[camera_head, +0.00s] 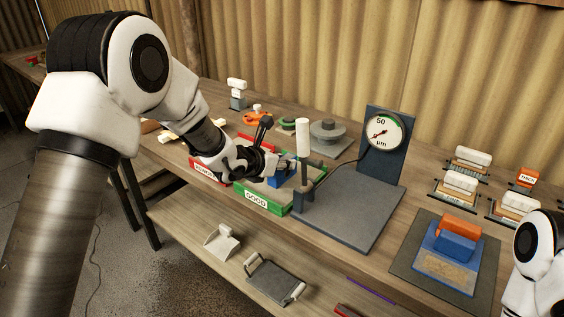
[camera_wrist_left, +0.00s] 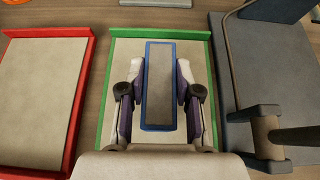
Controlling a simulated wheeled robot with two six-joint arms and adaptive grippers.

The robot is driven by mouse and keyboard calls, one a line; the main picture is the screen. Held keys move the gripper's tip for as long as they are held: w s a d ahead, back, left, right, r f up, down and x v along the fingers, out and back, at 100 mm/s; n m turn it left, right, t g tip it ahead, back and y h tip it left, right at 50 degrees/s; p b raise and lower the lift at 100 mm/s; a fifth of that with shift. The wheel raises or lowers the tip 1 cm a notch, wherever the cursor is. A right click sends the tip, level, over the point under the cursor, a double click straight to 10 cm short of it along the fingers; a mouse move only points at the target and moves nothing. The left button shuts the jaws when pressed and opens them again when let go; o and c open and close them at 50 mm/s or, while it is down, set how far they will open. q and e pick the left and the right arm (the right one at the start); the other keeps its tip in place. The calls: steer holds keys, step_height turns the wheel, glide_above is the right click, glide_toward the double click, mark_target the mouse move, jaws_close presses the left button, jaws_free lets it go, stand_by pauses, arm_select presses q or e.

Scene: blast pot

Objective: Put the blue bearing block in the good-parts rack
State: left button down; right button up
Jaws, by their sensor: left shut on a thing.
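The blue bearing block (camera_head: 284,177) is between the fingers of my left gripper (camera_head: 272,165), over the good-parts rack, a green-edged tray marked GOOD (camera_head: 257,203). In the left wrist view the block (camera_wrist_left: 158,88) is a long shape with blue edges and a greyish upper face. The fingers of the gripper (camera_wrist_left: 158,82) are shut on its two long sides. The block lies inside the outline of the green rim (camera_wrist_left: 104,95), lengthwise with the tray. I cannot tell whether it touches the tray floor. My right gripper is out of view.
A red-edged tray (camera_wrist_left: 80,100) adjoins on the left. On the right stand a grey gauge stand (camera_head: 350,210) with a dial (camera_head: 383,132) and a white-topped post (camera_head: 302,138). A blue and orange object (camera_head: 450,245) sits on a dark mat further right.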

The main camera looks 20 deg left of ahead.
arm_select(q)
steer(key=c, duration=0.8)
jaws_free()
steer(key=b+v, duration=0.1)
steer(key=v, duration=1.1)
steer(key=shift+b, duration=0.3)
steer(key=shift+r, duration=0.1)
